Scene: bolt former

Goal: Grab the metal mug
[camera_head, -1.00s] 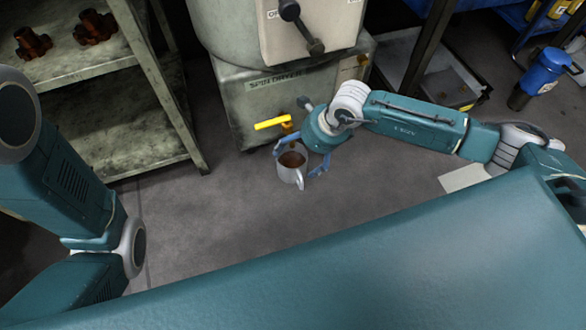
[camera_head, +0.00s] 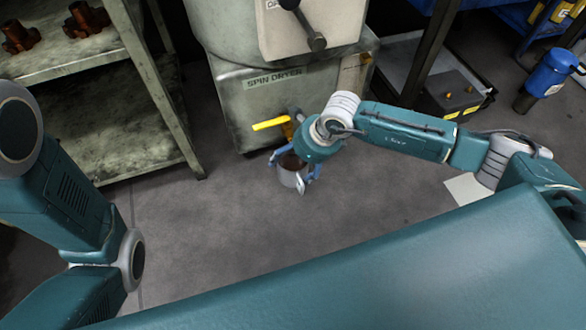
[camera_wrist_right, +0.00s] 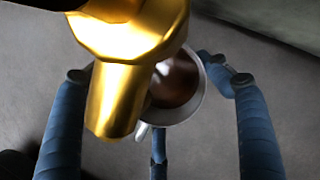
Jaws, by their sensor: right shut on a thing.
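The grey metal mug (camera_head: 288,179) is in front of the spin dryer, below its yellow-handled tap. My right gripper (camera_head: 293,171) is over the mug from above, its blue fingers around it, shut on it. In the right wrist view the mug's pale rim (camera_wrist_right: 191,111) and brown inside show among my right gripper's fingers (camera_wrist_right: 160,88). A brass-coloured tap part (camera_wrist_right: 118,85) covers the mug's left side there. The mug looks close to upright; I cannot tell whether it touches anything below. My left arm shows at the left, but its gripper is out of view.
The spin dryer (camera_head: 285,99) stands right behind the mug, and its yellow tap handle (camera_head: 270,124) is close to my right gripper. A metal shelf (camera_head: 130,135) stands at the left. The floor in front is clear.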

